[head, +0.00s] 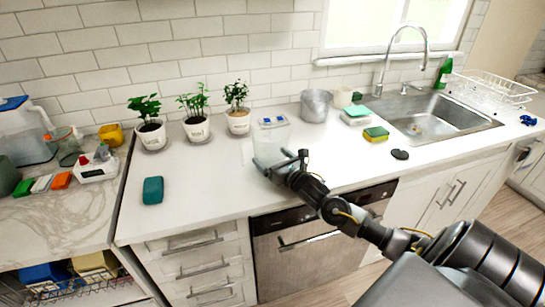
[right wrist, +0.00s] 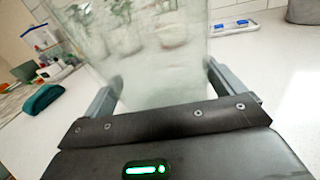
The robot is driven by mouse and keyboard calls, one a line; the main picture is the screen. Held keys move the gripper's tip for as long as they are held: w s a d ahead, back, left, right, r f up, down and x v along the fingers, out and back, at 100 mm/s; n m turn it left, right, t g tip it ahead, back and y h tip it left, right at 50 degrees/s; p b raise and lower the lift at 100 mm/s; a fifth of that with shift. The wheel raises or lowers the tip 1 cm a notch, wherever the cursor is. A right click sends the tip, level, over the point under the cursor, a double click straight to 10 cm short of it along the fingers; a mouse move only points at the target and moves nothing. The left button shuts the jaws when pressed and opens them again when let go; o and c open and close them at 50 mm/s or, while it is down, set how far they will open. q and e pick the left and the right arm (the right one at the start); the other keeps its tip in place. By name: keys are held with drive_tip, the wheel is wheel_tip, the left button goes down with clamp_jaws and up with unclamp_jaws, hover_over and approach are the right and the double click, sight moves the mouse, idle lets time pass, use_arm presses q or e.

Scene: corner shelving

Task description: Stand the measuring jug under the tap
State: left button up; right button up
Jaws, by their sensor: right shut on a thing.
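A clear glass vessel, which I take as the measuring jug (head: 266,147), is near the front middle of the white counter. In the right wrist view the clear jug (right wrist: 150,50) fills the space between the fingers. My right gripper (head: 287,163) is shut on it from the front. The jug looks close to upright in the head view; whether its base touches the counter I cannot tell. The tall curved metal tap (head: 424,45) stands behind the sink (head: 440,120) at the right. My left gripper is not in view.
Three potted plants (head: 238,122), a metal pot (head: 316,106) and a white cup (head: 343,97) stand along the back. Sponges (head: 376,134) and a dark round thing (head: 400,154) lie left of the sink. A teal block (head: 153,190) lies front left. A dish rack (head: 490,88) is far right.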

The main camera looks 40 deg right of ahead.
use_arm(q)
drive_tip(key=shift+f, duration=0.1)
use_arm(e)
drive_tip(key=shift+f, duration=0.2)
drive_tip(key=o, duration=0.7)
drive_tip(key=shift+r, duration=0.3)
use_arm(q)
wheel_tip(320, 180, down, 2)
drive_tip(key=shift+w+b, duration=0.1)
drive_tip(key=shift+b, duration=1.05)
use_arm(e)
drive_tip(key=s, duration=1)
drive_tip(key=shift+s+a+f, duration=0.15)
drive_tip(key=shift+s+f, duration=0.05)
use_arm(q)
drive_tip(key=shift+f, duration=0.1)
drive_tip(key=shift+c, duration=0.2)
use_arm(e)
drive_tip(key=shift+s+r, duration=0.15)
drive_tip(key=shift+s, duration=0.7)
drive_tip(key=shift+a, duration=0.1)
